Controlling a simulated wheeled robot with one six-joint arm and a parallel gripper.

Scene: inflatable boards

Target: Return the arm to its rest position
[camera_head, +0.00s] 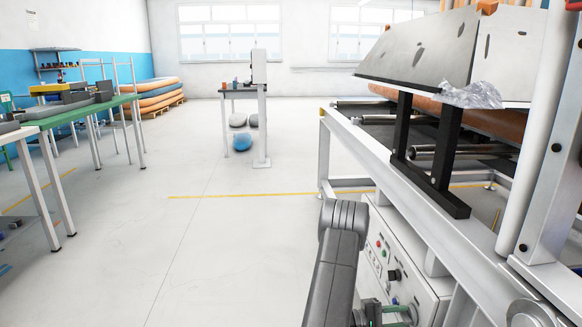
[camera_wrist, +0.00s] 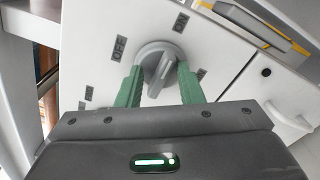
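My gripper (camera_wrist: 159,68) shows in the wrist view with its green fingers apart, one on each side of a grey rotary knob (camera_wrist: 161,73). A gap seems to show between the fingers and the knob's handle; whether either touches it is unclear. The knob sits on a pale panel with OFF and ON labels, and its upper end leans right, towards ON. In the head view my dark grey arm (camera_head: 337,262) reaches down beside the white control box (camera_head: 412,258). Only part of the green fingers shows there, at the bottom edge.
A large white machine frame (camera_head: 350,137) with rollers and a tilted grey plate (camera_head: 420,48) fills the right side. A green workbench (camera_head: 75,113) stands left. A small table (camera_head: 240,94) stands at the back. The floor between is clear.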

